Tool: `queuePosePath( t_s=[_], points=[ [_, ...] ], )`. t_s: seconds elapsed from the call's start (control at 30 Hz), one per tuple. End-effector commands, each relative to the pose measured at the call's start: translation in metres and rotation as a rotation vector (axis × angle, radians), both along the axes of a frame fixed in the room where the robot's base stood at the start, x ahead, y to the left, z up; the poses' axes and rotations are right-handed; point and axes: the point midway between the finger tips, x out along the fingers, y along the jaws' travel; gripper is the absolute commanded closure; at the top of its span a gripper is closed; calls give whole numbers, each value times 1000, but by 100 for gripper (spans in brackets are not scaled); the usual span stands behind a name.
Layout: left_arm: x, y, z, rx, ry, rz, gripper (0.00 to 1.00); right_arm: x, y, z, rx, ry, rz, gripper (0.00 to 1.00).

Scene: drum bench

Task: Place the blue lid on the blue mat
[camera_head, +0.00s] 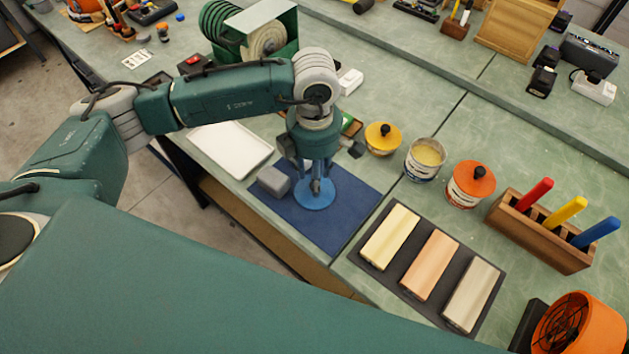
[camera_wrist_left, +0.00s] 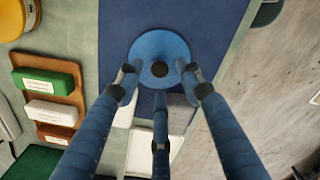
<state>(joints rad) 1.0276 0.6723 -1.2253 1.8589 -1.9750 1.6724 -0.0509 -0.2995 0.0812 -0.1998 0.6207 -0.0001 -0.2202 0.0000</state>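The blue lid (camera_head: 319,194) is a round disc with a dark knob, lying over the dark blue mat (camera_head: 345,222). In the left wrist view the lid (camera_wrist_left: 146,50) is centred below the fingers, with the mat (camera_wrist_left: 208,22) around it. My left gripper (camera_head: 318,180) points down just above the lid. Its fingers (camera_wrist_left: 158,82) are spread apart around the dark knob, which shows between them without visible contact. Whether the lid lies fully flat is hard to tell. My right gripper is not in view.
A grey block (camera_head: 273,181) sits on the mat beside the lid. A white tray (camera_head: 229,148) lies left of the mat. Right are a yellow lid (camera_head: 383,136), an open can (camera_head: 425,160), an orange-lidded can (camera_head: 470,185) and a dark tray with three bars (camera_head: 405,285).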

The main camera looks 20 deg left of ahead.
Motion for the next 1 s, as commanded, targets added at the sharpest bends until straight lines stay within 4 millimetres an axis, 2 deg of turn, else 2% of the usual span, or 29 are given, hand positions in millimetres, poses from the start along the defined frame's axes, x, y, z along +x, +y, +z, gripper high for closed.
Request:
queuePosePath(
  t_s=[0.03, 0.2, 0.43, 0.6, 1.0],
  points=[
    [2, 0, 9, -2, -8, -1, 63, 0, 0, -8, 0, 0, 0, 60],
    [2, 0, 47, -1, -7, -2, 63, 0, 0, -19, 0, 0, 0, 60],
    [1, 0, 82, -1, -4, 0, 63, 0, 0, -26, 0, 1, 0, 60],
    [0, 0, 90, 0, -1, 0, 63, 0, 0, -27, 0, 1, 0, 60],
    [0, 0, 91, 0, -1, 0, 63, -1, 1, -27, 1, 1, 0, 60]
  ],
)
